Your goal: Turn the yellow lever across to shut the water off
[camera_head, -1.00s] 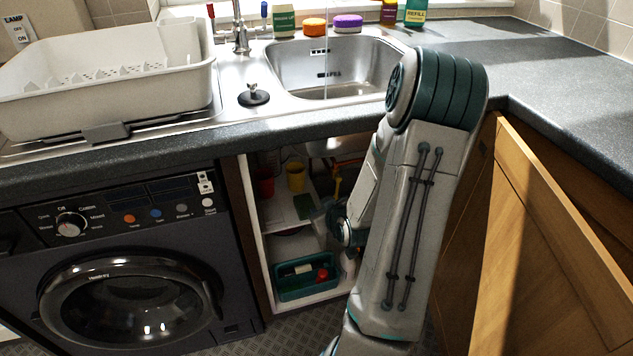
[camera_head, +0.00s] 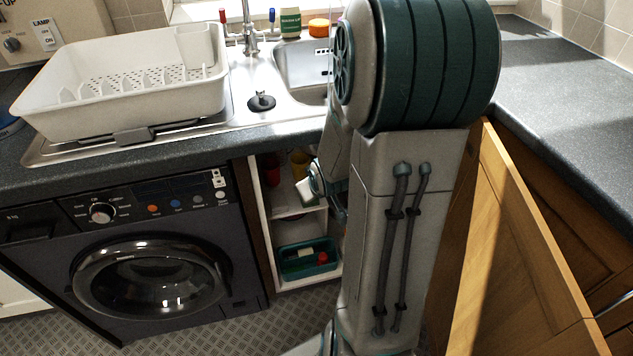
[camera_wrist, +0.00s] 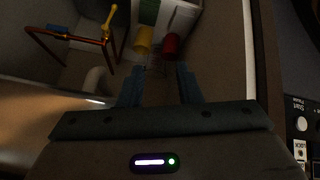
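The yellow lever (camera_wrist: 109,20) shows in the wrist view at the upper left, on a copper pipe (camera_wrist: 70,36) in the dim cupboard. It stands out from the pipe at an angle. My gripper (camera_wrist: 160,82) is open, with nothing visible between its two dark blue fingers. The lever lies ahead of the fingers and to their left, apart from them. In the head view my arm covers the lever and most of the gripper.
A yellow cup (camera_wrist: 143,40) and a red cup (camera_wrist: 171,43) are just ahead of my fingers. A pale pipe (camera_wrist: 96,82) is at left. A teal tray (camera_head: 307,262) sits low in the cupboard. The washing machine (camera_head: 150,275) and open wooden door (camera_head: 515,260) flank the opening.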

